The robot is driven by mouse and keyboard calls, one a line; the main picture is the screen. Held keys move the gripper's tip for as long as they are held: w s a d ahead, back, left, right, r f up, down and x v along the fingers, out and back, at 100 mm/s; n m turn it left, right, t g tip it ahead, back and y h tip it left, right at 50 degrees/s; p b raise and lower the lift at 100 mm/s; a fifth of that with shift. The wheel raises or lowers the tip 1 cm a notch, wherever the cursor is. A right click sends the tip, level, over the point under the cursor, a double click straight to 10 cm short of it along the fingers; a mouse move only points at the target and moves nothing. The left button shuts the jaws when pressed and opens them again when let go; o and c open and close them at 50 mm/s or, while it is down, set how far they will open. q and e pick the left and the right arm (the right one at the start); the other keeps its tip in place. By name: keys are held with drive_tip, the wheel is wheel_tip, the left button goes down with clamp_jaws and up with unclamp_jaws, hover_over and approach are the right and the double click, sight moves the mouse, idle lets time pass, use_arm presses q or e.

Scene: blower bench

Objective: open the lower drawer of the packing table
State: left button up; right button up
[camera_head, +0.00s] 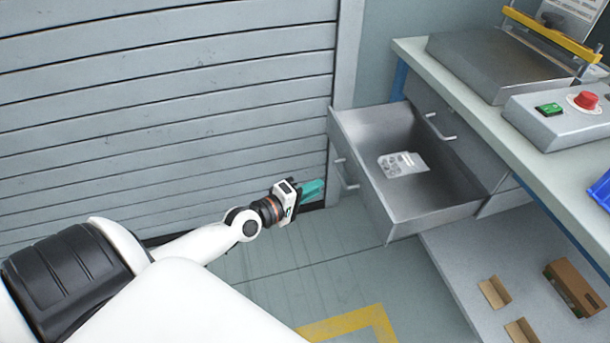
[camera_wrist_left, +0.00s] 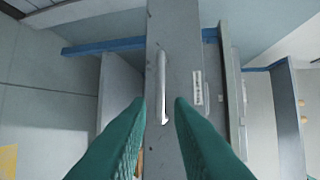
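The packing table (camera_head: 535,170) is at the right in the head view. Its lower drawer (camera_head: 440,212) is pulled well out and holds a pale flat piece with small marks. The drawer's bar handle (camera_head: 345,176) is on its front, and it also shows in the left wrist view (camera_wrist_left: 161,85). The upper drawer above it, with its own handle (camera_head: 440,128), is shut. My left gripper (camera_head: 318,187) is just in front of the lower drawer's handle. Its teal fingers (camera_wrist_left: 160,103) are apart, with the handle lined up between the tips and nothing clamped. My right gripper is out of view.
The worktop carries a grey metal plate device (camera_head: 490,62) and a control box (camera_head: 560,112) with green and red buttons. Small cardboard pieces (camera_head: 494,291) and a brown box (camera_head: 574,288) lie on the low shelf. A slatted shutter (camera_head: 170,110) is behind my arm. The floor by the drawer is clear.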

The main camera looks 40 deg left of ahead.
use_arm(q)
drive_tip(key=shift+v, duration=1.15)
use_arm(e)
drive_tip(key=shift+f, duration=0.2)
